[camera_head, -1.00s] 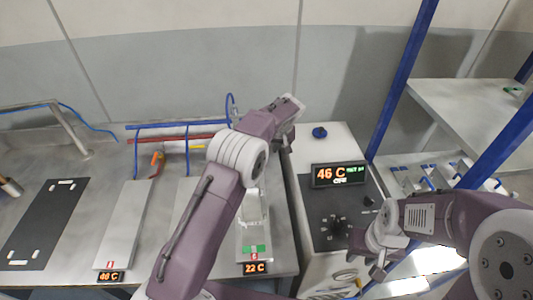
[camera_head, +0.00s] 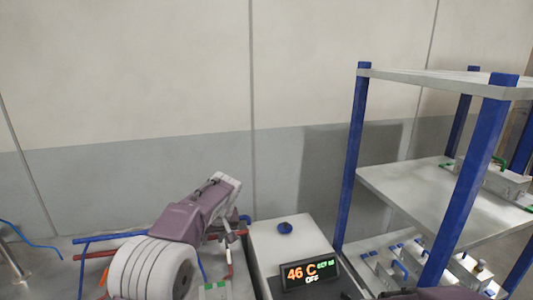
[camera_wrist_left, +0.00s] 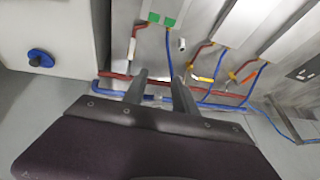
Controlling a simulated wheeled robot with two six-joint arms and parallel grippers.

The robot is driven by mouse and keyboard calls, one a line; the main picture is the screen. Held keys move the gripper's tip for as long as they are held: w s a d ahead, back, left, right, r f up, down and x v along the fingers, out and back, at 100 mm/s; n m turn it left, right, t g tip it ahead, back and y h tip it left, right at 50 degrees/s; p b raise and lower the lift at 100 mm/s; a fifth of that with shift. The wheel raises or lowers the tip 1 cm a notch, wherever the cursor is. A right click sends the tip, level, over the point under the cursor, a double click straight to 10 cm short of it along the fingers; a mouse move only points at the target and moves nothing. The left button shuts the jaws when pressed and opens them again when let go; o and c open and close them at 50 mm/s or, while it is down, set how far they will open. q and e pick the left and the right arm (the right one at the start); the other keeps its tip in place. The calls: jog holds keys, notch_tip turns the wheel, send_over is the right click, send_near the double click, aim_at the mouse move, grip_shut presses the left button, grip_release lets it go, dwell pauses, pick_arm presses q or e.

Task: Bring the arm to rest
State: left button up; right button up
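My left arm (camera_head: 185,222) comes in from the lower left of the head view, its forearm angled up to the right. My left gripper (camera_head: 236,240) is at its far end, beside the white box unit, with its fingers partly hidden by the wrist. In the left wrist view the left gripper's two fingers (camera_wrist_left: 160,82) stand apart with nothing between them. Red and blue pipes (camera_wrist_left: 215,92) show beyond the fingertips; contact cannot be told. My right gripper is out of view.
The white unit (camera_head: 297,243) has a blue knob (camera_head: 285,227) and a display (camera_head: 311,273) reading 46 C, OFF. A blue-posted shelf rack (camera_head: 352,165) holding metal pieces stands at right. The blue knob also shows in the wrist view (camera_wrist_left: 40,58). A plain wall (camera_head: 150,90) fills the back.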

pick_arm(q)
jog(key=s+f+m+g+h, duration=0.1)
jog(key=s+f, duration=0.3)
jog(key=s, duration=0.5)
jog(key=s+f+m+h, duration=0.1)
jog(key=s+f, duration=0.3)
jog(key=s, duration=0.6)
jog(key=s+f+m+g+h, duration=0.1)
jog(key=s+f, duration=0.4)
jog(key=s, duration=0.5)
jog(key=shift+a+m+g, duration=0.3)
jog(key=shift+a+m, duration=0.05)
jog(key=shift+m, duration=0.05)
jog(key=shift+s+r, duration=0.1)
jog(key=shift+s, duration=0.05)
